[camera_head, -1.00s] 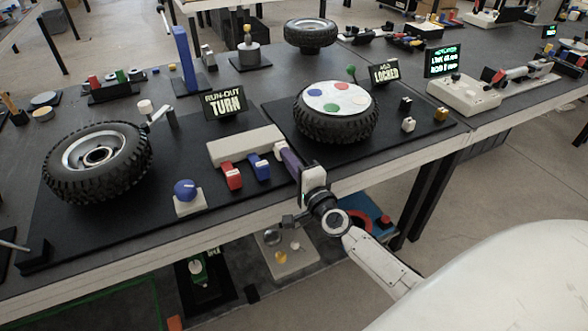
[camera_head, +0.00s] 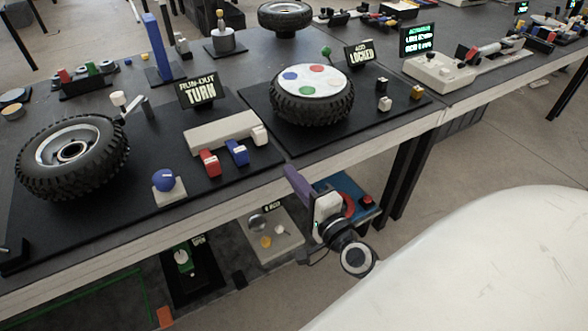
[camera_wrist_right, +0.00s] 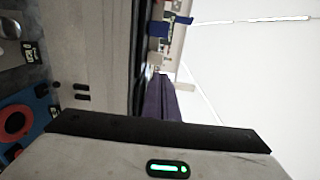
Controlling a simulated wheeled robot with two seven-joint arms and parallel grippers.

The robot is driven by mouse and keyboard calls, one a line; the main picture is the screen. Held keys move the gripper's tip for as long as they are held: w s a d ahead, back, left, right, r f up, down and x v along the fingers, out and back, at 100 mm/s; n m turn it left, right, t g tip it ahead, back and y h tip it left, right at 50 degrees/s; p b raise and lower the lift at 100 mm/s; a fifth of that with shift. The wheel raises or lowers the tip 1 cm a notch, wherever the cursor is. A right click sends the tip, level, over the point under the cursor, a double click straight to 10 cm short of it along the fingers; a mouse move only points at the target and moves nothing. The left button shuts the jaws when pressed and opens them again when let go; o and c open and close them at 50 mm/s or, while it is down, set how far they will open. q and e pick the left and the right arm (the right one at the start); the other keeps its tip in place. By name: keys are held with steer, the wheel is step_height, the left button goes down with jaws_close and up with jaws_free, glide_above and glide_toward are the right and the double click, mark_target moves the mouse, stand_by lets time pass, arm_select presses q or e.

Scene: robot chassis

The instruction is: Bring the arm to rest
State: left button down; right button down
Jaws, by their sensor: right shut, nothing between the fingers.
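My right gripper (camera_head: 295,182) shows in the head view in front of the table's front edge, below the tabletop and apart from it. Its purple fingers are shut with nothing held. In the right wrist view the purple fingers (camera_wrist_right: 162,105) point up the picture, beside the pale table edge (camera_wrist_right: 95,60). My left gripper is in neither view.
A lower shelf holds a blue tray (camera_head: 345,187).

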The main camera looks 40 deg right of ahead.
stand_by(0.5)
steer(key=s+a+f+n+g+y, duration=0.3)
steer(key=s+a+f+n+y, duration=0.25)
steer(key=a+f+n, duration=0.45)
steer(key=s+a+f+n+g, duration=0.2)
steer(key=s+f+n+g, duration=0.1)
steer(key=s+f+n, duration=0.2)
steer(key=s+a+f+n+g, duration=0.3)
steer(key=s+f+n, duration=0.2)
steer(key=s, duration=0.3)
steer(key=shift+a+n, duration=0.25)
steer(key=shift+n, duration=0.55)
steer(key=shift+h, duration=0.25)
